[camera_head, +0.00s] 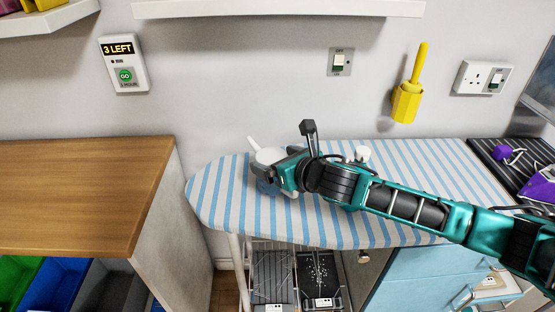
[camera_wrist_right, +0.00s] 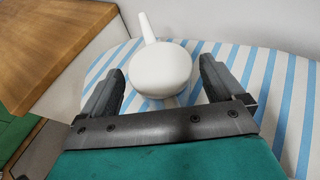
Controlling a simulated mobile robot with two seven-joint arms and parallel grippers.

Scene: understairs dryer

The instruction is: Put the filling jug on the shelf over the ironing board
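A white, rounded jug with a long narrow stem, which I take for the filling jug (camera_head: 268,156), stands near the left end of the striped ironing board (camera_head: 225,205). It also shows in the right wrist view (camera_wrist_right: 160,70), with its stem pointing away. My right gripper (camera_head: 272,172) is low over the board at the jug. In the right wrist view its open fingers (camera_wrist_right: 162,72) are on either side of the jug; contact is not clear. The arm hides part of the jug. A white shelf (camera_head: 280,9) is on the wall above the board. My left gripper is not in view.
A small white object (camera_head: 362,153) is on the board behind my right arm. A wooden counter (camera_head: 80,190) is at left. A yellow holder (camera_head: 407,103) and a switch (camera_head: 341,62) are on the wall. A purple iron (camera_head: 540,190) is at right. The shelf's top is not visible.

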